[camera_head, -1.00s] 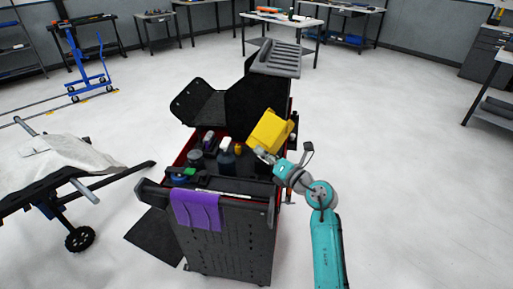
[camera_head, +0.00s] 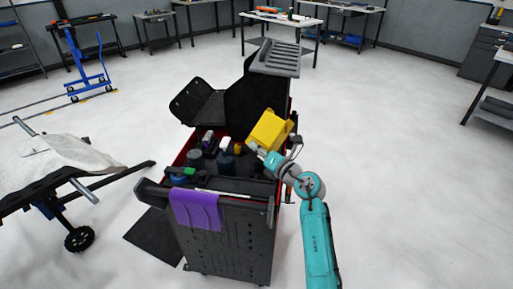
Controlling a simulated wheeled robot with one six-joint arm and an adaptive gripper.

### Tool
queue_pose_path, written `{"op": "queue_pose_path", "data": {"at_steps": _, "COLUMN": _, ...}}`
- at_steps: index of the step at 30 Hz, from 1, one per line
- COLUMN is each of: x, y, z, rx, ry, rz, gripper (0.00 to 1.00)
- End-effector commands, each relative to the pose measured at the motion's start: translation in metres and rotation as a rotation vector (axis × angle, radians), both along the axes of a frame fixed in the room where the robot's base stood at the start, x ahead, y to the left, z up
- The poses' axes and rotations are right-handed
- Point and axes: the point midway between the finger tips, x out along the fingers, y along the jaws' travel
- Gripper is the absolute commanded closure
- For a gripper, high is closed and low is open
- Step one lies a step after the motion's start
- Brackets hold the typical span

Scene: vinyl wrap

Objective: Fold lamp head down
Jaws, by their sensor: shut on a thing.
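The yellow lamp head (camera_head: 269,130) is at the right side of the dark tool cart (camera_head: 230,240), tilted, above the cart's open top. My gripper (camera_head: 258,150) is at the lower left edge of the lamp head and is shut on it. The fingers are small in the view, and the exact grip is hard to make out. The lamp's mount is hidden behind the lamp head and my arm.
Bottles and cans (camera_head: 222,160) stand in the cart's red-edged top. A purple cloth (camera_head: 195,208) hangs over its front. A cloth-covered stand (camera_head: 60,160) is at the left. Workbenches line the back wall. The floor at the right is clear.

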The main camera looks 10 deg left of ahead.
Motion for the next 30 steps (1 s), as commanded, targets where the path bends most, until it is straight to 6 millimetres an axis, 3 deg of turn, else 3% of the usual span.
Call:
{"op": "queue_pose_path", "data": {"at_steps": 7, "x": 0.003, "y": -0.003, "z": -0.005, "rx": -0.030, "ry": -0.034, "rz": 0.000, "gripper": 1.00}}
{"op": "queue_pose_path", "data": {"at_steps": 21, "x": 0.026, "y": -0.022, "z": -0.024, "rx": -0.223, "ry": -0.265, "rz": -0.001, "gripper": 1.00}}
{"op": "queue_pose_path", "data": {"at_steps": 30, "x": 0.034, "y": -0.029, "z": -0.029, "rx": -0.226, "ry": -0.267, "rz": -0.001, "gripper": 1.00}}
